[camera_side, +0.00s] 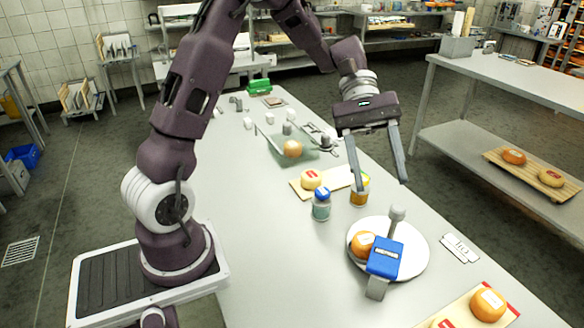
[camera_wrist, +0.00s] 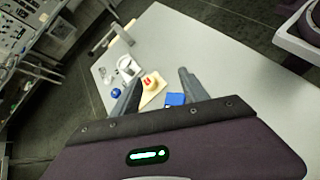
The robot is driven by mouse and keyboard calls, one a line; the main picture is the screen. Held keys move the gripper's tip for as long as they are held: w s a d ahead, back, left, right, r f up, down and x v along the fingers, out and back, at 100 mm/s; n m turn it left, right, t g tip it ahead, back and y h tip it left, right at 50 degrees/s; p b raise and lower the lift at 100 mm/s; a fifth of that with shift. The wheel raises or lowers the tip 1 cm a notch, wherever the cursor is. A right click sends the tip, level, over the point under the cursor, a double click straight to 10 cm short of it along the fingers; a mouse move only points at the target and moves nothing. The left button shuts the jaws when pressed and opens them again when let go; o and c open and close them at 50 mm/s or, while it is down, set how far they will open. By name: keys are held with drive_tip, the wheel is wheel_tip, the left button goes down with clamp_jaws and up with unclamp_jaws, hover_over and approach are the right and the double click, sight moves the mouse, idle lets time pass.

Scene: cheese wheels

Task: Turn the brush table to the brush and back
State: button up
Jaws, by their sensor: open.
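The brush table appears to be the round white turntable (camera_side: 418,262) at the front right of the bench in the side view. An upright grey peg (camera_side: 397,214) stands at its back edge. An orange cheese wheel (camera_side: 362,243) with a pale label sits on its left part. A blue block (camera_side: 385,257) on a grey post, likely the brush, stands at its front and hides part of it. My gripper (camera_side: 382,186) is open and empty, above and behind the turntable, apart from the peg. The wrist view shows the open fingers (camera_wrist: 149,84) and a blue item (camera_wrist: 175,99) I cannot identify surely.
Another cheese (camera_side: 488,304) lies on a board at front right. A glass-like tray (camera_side: 270,142) is farther back.

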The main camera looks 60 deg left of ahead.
drive_tip(key=s+a+r+m+t+y, duration=0.1)
drive_tip(key=s+m+t+y, duration=0.1)
drive_tip(key=s+m+y, duration=0.2)
drive_tip(key=s+r+m+t+y, duration=0.2)
drive_tip(key=s+m+t+y, duration=0.1)
drive_tip(key=s, duration=0.7)
drive_tip(key=shift+s+a+r+m+y, duration=0.25)
drive_tip(key=shift+s+a+m+y, duration=0.2)
drive_tip(key=shift+y, duration=0.35)
drive_tip(key=shift+w, duration=0.1)
